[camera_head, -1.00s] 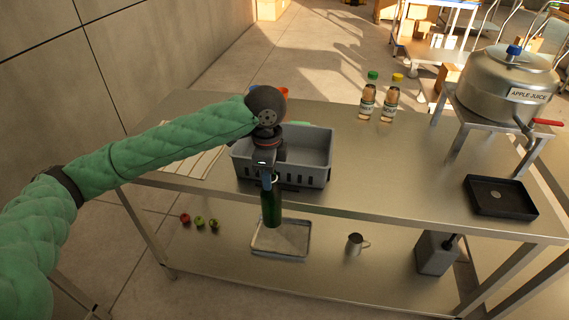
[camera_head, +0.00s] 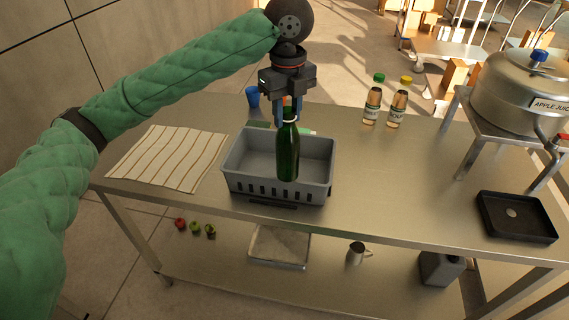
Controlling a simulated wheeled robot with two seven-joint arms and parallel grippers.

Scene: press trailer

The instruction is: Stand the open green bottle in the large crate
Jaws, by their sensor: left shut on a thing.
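The green bottle (camera_head: 288,152) is upright in my left gripper (camera_head: 287,108), which is shut on its neck. In this view the bottle overlaps the grey crate (camera_head: 238,182) on the table. Its base shows in front of the crate's inside, near the front wall; I cannot tell whether it touches the crate floor. The gripper fingers hide the bottle's mouth. The crate otherwise looks empty. My right gripper is not in view.
A striped cloth (camera_head: 168,158) lies left of the crate. A blue cup (camera_head: 253,97) stands behind it. Two juice bottles (camera_head: 372,105) (camera_head: 397,108) stand at the back. A black tray (camera_head: 516,217) and a steel juice dispenser (camera_head: 520,80) are at the right. The table middle is clear.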

